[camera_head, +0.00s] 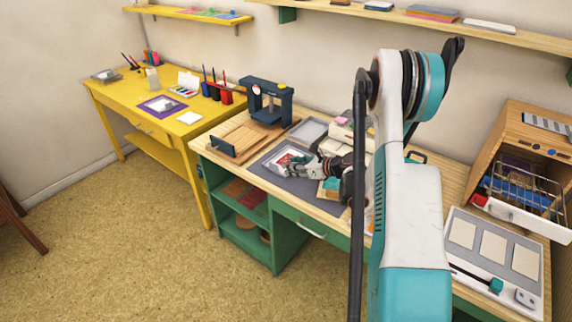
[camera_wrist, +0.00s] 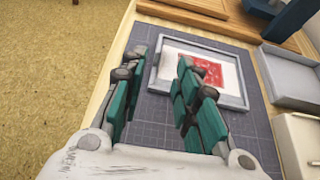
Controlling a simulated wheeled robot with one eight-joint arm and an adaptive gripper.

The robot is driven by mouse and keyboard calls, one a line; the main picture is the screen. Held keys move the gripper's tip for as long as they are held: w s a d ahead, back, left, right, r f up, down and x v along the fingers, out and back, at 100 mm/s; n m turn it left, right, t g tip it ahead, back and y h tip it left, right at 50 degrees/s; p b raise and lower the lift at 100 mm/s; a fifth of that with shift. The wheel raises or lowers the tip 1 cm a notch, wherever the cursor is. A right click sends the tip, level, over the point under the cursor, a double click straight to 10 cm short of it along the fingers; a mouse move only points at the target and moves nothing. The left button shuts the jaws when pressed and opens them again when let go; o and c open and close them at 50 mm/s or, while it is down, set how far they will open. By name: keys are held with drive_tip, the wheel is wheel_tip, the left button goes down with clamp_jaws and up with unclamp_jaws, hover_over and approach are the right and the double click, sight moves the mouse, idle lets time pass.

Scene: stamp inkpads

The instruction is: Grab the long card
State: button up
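A white card with a red print (camera_wrist: 177,72) lies in a shallow grey tray (camera_wrist: 245,104) on the dark grid mat (camera_wrist: 248,130). In the head view the card (camera_head: 281,158) shows just left of my gripper (camera_head: 300,166). I cannot tell whether it is the long card. In the wrist view my gripper (camera_wrist: 162,62) has its teal fingers spread with the mat visible between them; it is open and empty. The right fingers overlap the tray's near left part in that view. The gap between fingers and tray is hard to judge.
A wooden board (camera_head: 243,138) and a dark press (camera_head: 268,99) stand left of the mat. An empty grey tray (camera_head: 308,130) lies behind it. A wooden cabinet (camera_head: 540,135) with an open drawer stands at right, above a white panel (camera_head: 470,262) with pale cards.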

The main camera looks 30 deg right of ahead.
sight(276, 165)
drive_tip(key=x, duration=0.3)
drive_tip(key=shift+b, duration=0.3)
drive_tip(key=shift+r+b+x, duration=0.2)
drive_tip(key=shift+b+x, duration=1.1)
drive_tip(key=shift+x, duration=1.5)
drive_tip(key=shift+a+r, duration=0.15)
clamp_jaws()
